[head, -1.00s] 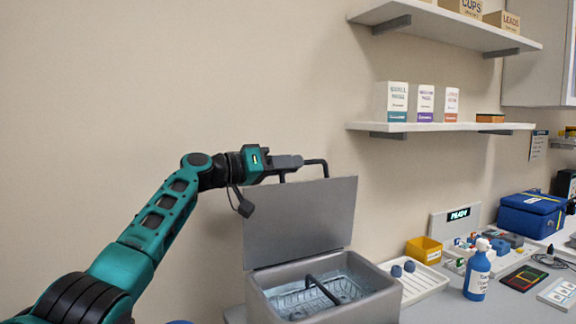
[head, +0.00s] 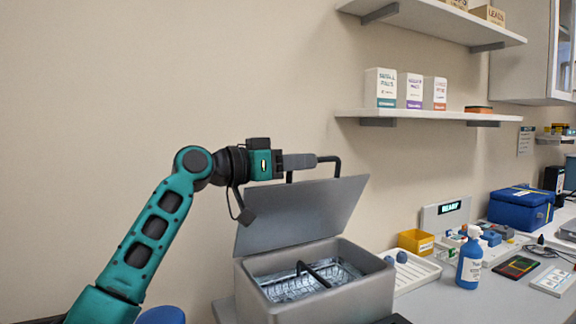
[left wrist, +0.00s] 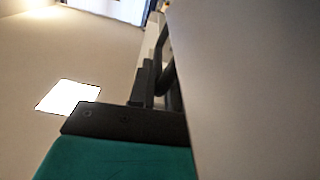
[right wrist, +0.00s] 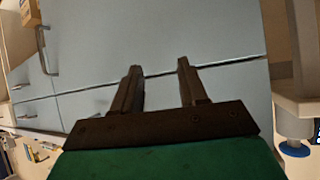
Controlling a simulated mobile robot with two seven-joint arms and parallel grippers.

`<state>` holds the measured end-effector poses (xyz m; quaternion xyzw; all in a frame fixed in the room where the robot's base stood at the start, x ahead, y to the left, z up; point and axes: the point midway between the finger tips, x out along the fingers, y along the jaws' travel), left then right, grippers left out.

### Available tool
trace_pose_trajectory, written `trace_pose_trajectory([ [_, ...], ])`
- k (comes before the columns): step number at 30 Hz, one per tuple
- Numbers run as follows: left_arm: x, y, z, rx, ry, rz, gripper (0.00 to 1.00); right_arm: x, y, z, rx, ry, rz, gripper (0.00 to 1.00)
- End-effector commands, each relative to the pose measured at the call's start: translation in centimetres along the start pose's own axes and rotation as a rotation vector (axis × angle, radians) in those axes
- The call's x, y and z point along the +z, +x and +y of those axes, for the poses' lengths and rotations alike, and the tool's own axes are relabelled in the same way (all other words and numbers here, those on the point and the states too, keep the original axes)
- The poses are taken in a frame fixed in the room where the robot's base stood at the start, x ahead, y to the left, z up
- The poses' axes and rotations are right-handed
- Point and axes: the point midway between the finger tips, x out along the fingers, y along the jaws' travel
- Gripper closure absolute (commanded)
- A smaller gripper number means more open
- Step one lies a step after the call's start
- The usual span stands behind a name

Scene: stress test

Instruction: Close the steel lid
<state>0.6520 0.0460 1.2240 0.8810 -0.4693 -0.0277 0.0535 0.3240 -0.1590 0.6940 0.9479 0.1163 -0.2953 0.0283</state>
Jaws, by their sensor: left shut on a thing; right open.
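The steel lid (head: 305,213) is a flat grey plate, hinged at the back of a steel bath (head: 330,303) and tilted forward over it, partly open. The bath holds a wire basket with a dark handle (head: 312,272). My left gripper (head: 312,161) is shut on the lid's dark bar handle (head: 337,166) on the lid's upper edge. In the left wrist view, the lid (left wrist: 250,80) fills the right side and the left gripper (left wrist: 158,88) is beside it, partly hidden. My right gripper (right wrist: 160,68) is open and empty, seen only in the right wrist view.
Right of the bath are a white tray (head: 424,274), a yellow bin (head: 415,241) and a blue spray bottle (head: 472,262). A shelf (head: 430,116) with boxes is on the wall above. Pale blue cabinet fronts (right wrist: 150,35) face the right gripper.

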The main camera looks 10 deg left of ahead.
Motion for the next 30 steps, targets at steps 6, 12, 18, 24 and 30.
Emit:
trace_pose_trajectory([
  [6,1.9,0.0,2.4,0.001,0.124,0.002,1.0,0.1,0.8,-0.5,-0.017,-0.006,0.009,0.57],
  [12,2.7,0.0,3.6,0.001,0.191,0.002,1.0,-0.3,1.0,-0.7,-0.024,-0.006,0.017,0.57],
  [18,3.0,0.0,4.0,0.0,0.215,0.001,1.0,-0.3,1.1,-0.8,-0.025,-0.004,0.016,0.57],
  [24,3.0,0.0,4.0,0.0,0.217,0.001,1.0,-0.3,1.0,-0.8,-0.025,-0.003,0.016,0.57],
  [30,3.0,0.0,4.0,0.001,0.217,0.001,0.77,-0.2,1.0,-0.8,-0.025,0.002,0.016,0.57],
])
